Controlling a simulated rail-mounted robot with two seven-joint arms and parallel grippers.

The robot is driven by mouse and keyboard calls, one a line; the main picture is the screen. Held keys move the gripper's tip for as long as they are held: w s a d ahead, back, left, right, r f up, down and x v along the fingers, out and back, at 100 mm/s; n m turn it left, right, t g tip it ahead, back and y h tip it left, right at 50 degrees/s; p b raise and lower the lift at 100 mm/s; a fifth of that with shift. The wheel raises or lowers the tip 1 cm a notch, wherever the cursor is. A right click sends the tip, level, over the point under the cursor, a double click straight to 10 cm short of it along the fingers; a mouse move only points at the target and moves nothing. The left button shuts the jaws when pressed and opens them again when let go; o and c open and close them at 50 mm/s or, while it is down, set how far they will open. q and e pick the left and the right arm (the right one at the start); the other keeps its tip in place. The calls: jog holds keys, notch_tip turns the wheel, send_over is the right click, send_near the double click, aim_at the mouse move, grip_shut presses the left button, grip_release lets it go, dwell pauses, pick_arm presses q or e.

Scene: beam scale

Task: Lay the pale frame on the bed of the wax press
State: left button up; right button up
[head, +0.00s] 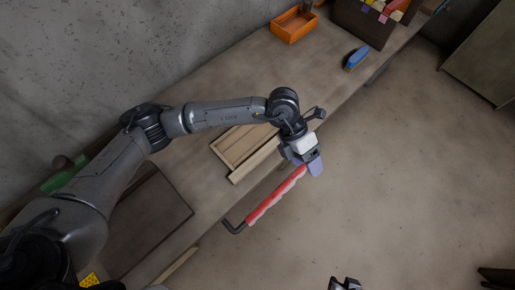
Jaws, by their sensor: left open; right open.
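A pale wooden frame-like piece (232,146) lies on the bench, partly hidden behind my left arm. I cannot tell whether it is the pale frame or part of the press. A red handle (275,195) with a black bent end sticks out past the bench's front edge; what it belongs to is unclear. My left gripper (316,164) is open, just beyond the upper end of the red handle; I cannot tell if they touch. My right gripper (345,284) is open and empty at the bottom edge, mostly cut off, over the floor. The wax press is not clearly identifiable.
A dark flat panel (155,215) lies on the bench (225,100) at the lower left. An orange bin (293,28), a brown box (362,24) with coloured pieces and a blue brush-like object (356,58) stand farther along.

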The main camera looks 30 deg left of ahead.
pick_arm(q)
jog(key=w+a+f+n+t+y+b, duration=0.1)
jog(key=w+a+f+y, duration=0.1)
jog(key=w+a+y, duration=0.3)
jog(key=w+a+f+t+y+b, duration=0.1)
jog(key=a+f+y+b, duration=0.15)
jog(key=a, duration=0.55)
send_over(264, 151)
jog(key=shift+y, duration=0.35)
jog(key=f, duration=0.4)
jog(key=w+f+p, duration=0.1)
jog(key=f, duration=0.1)
jog(key=shift+d+f, duration=0.1)
jog(key=shift+d, duration=0.05)
jog(key=shift+g, duration=0.3)
jog(key=shift+s+f, duration=0.2)
jog(key=shift+f, duration=1.35)
jog(key=shift+s+f, duration=0.2)
jog(key=shift+f, duration=1.35)
jog(key=c, duration=1.1)
jog(key=shift+c, duration=0.2)
pick_arm(e)
jog(key=f, duration=0.3)
jog(key=shift+s+a+f, duration=0.15)
jog(key=shift+s+f, duration=0.05)
jog(key=shift+f, duration=0.05)
pick_arm(q)
jog(key=shift+r, duration=0.1)
